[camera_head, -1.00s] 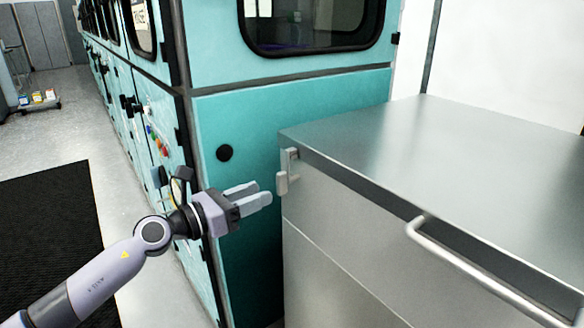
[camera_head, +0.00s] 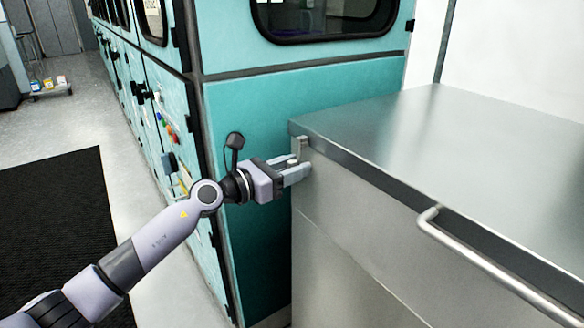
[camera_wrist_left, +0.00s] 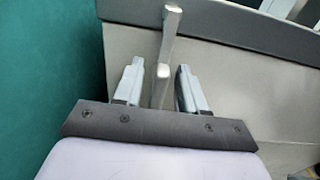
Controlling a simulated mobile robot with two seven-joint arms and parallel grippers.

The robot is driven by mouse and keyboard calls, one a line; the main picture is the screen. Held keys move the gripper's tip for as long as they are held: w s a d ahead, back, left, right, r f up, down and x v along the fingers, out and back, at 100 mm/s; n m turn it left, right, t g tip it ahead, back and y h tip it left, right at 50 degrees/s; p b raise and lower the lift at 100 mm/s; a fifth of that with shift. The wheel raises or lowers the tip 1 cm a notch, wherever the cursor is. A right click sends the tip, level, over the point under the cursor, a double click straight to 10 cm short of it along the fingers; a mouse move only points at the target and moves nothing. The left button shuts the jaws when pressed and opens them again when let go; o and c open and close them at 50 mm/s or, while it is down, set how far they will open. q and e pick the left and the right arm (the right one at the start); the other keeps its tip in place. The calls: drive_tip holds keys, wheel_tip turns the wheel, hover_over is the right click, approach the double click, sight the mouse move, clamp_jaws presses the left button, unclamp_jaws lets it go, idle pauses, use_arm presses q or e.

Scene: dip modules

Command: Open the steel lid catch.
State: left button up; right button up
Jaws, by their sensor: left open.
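The steel lid catch (camera_head: 301,146) sits at the upper left corner of the steel cabinet's front, just under the lid (camera_head: 440,135). In the left wrist view the catch (camera_wrist_left: 168,45) stands between the two fingers, with a gap visible on each side. My left gripper (camera_head: 303,171) is open around the catch, and its fingers partly hide the catch's lower part in the head view. The left gripper also shows in the left wrist view (camera_wrist_left: 159,88). My right gripper is not in view.
A bar handle (camera_head: 490,265) runs along the cabinet's front edge. A teal machine (camera_head: 300,110) stands close behind and left of the cabinet. A black mat (camera_head: 65,220) lies on the floor at left.

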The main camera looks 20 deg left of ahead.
use_arm(q)
clamp_jaws()
